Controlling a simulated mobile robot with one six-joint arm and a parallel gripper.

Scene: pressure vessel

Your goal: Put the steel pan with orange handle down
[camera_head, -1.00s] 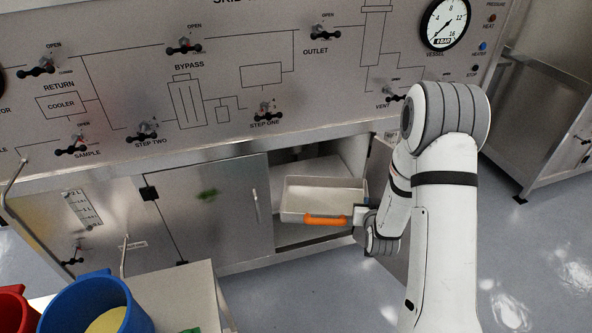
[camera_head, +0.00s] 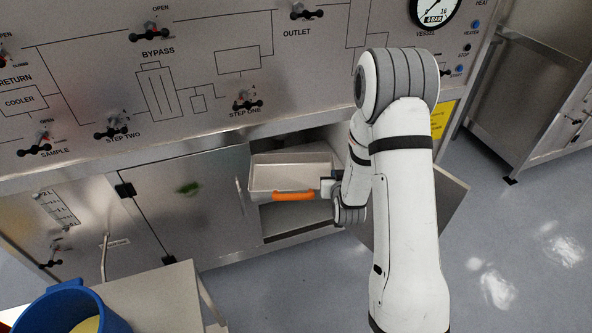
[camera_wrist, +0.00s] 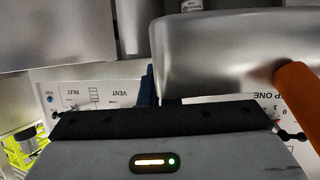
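The steel pan (camera_head: 290,177), a shallow rectangular tray with an orange handle (camera_head: 293,196) on its near side, is at the open cabinet under the panel. It looks about level, with part of the cabinet floor (camera_head: 290,220) showing below it. My gripper (camera_head: 328,187) is at the pan's right end and appears shut on its edge. In the wrist view the pan's steel side (camera_wrist: 215,50) and orange handle (camera_wrist: 298,88) fill the upper right. The fingertips are mostly hidden, and I cannot tell whether the pan touches a surface inside.
The left cabinet door (camera_head: 190,200) is shut; another door (camera_head: 450,205) stands open at right behind my arm. A blue mug (camera_head: 70,308) with yellow contents stands on a small table (camera_head: 150,300) at lower left. The floor at right is clear.

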